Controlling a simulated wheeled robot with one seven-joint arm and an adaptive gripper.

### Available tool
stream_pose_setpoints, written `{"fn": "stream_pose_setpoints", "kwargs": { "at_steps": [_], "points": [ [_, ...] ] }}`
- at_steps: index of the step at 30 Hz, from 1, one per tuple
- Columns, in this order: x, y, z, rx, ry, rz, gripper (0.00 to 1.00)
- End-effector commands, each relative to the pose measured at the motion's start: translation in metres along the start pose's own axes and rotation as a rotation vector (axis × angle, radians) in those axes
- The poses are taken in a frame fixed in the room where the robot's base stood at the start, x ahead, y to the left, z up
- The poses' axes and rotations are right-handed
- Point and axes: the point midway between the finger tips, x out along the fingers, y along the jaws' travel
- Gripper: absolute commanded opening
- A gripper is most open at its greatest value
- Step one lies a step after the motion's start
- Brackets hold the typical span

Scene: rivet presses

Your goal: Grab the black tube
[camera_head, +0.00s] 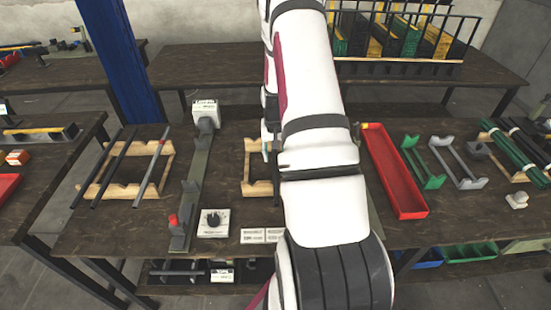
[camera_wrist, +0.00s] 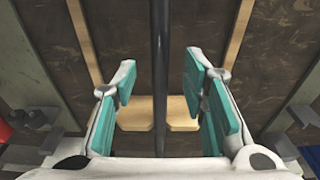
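In the wrist view a black tube (camera_wrist: 160,50) runs lengthwise between the teal pads of my gripper (camera_wrist: 159,82). My gripper is open, with a gap on each side of the tube. The tube lies over a pale wooden rack (camera_wrist: 133,115). In the head view my arm hides most of my gripper and this tube; the rack's left part (camera_head: 257,187) shows beside the arm. Another black tube (camera_head: 104,166) and a grey tube (camera_head: 150,167) lie on a wooden rack (camera_head: 123,190) at the left.
A press (camera_head: 190,187) with a red knob and a control box (camera_head: 214,222) stand left of the arm. A red tray (camera_head: 394,170), a green stand (camera_head: 424,165) and a grey stand (camera_head: 458,165) are to the right. Green and black tubes (camera_head: 515,150) lie at far right.

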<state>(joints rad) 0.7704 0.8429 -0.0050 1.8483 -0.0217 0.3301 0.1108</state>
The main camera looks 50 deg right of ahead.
Motion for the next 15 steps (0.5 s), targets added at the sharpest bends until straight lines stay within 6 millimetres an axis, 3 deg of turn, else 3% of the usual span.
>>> {"fn": "stream_pose_setpoints", "kwargs": {
  "at_steps": [4,12,15],
  "points": [
    [0.0134,-0.0002,0.0002,-0.001,-0.001,0.0,0.39],
    [0.0152,-0.0004,-0.0002,0.0,0.0,0.0,0.39],
    [0.0151,-0.0003,-0.0001,0.0,0.0,0.0,0.17]
  ]
}}
